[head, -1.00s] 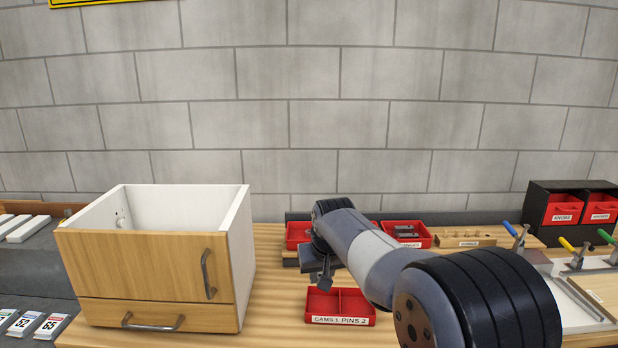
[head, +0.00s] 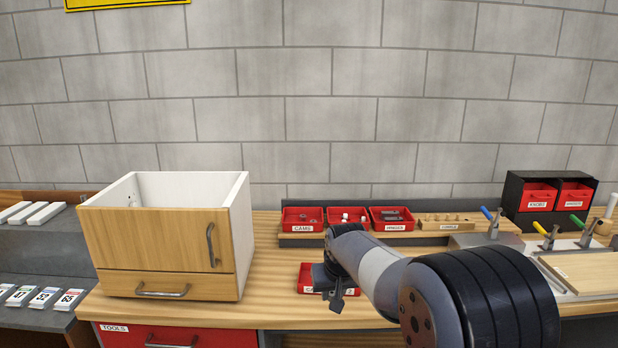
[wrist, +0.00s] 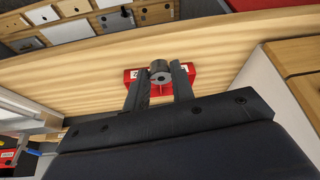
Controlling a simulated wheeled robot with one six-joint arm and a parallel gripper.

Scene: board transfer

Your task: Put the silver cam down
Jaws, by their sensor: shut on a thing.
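My gripper (wrist: 157,88) is shut on the silver cam (wrist: 160,70), a small grey cylinder with a hole, held between the fingertips in the wrist view. Behind the cam in that view is a small red tray (wrist: 189,87), partly covered by the fingers. In the head view, my gripper (head: 337,290) is in front of this divided red tray (head: 305,277) and hides most of it. The cam cannot be made out in the head view. Whether it touches the tray cannot be told.
Red bins (head: 302,227), one labelled CAMS, stand on a raised strip at the back, beside a wooden peg block (head: 447,226). A wooden cabinet (head: 165,242) stands left. Clamps and a board (head: 590,270) lie right. Bare bench (head: 268,275) lies between cabinet and tray.

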